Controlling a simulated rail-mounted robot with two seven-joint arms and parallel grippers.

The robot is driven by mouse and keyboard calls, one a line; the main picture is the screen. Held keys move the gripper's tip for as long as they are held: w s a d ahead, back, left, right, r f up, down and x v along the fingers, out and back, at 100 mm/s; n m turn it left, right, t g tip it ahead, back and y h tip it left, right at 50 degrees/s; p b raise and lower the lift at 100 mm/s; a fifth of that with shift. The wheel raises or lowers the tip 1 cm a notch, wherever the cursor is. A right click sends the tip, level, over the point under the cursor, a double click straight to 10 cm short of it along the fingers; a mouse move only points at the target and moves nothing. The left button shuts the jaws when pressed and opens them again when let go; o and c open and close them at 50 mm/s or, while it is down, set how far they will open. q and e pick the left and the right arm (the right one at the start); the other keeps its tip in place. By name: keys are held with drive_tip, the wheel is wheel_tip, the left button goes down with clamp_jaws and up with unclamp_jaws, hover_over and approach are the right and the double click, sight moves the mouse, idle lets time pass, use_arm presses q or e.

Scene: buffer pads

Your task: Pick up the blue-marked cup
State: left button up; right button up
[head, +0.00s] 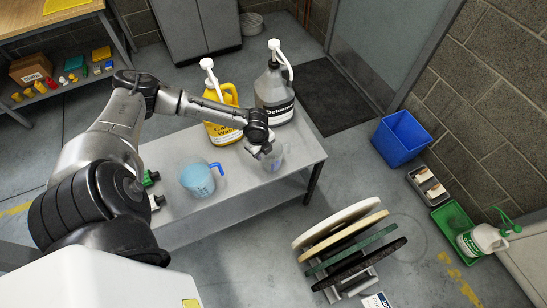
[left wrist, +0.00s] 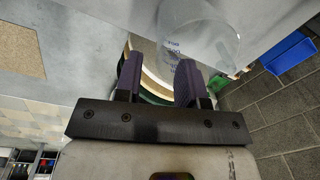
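A clear cup with blue markings (head: 277,160) stands near the right end of the grey bench (head: 240,205). In the left wrist view the clear cup (left wrist: 205,38) shows at the top, beyond the fingertips and mostly toward the right finger. My left gripper (head: 266,152) is right at the cup and partly covers it in the head view. In the wrist view its two dark fingers (left wrist: 158,75) are apart, with a gap between them. I cannot tell whether a finger touches the cup. My right gripper is not in view.
A blue-tinted jug (head: 197,180) stands left of the cup. Buffer pads (head: 345,240) stand in a rack on the floor at front right. A blue bin (head: 402,138) is by the wall.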

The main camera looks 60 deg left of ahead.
sight(263, 159)
use_arm(q)
drive_tip(key=shift+w+f+b, duration=0.1)
drive_tip(key=shift+f+b, duration=0.25)
drive_tip(key=shift+f, duration=0.8)
wheel_tip(263, 159, down, 4)
drive_tip(key=shift+w+f+b, duration=0.1)
drive_tip(key=shift+w+b, duration=0.05)
drive_tip(key=shift+b, duration=0.6)
clamp_jaws()
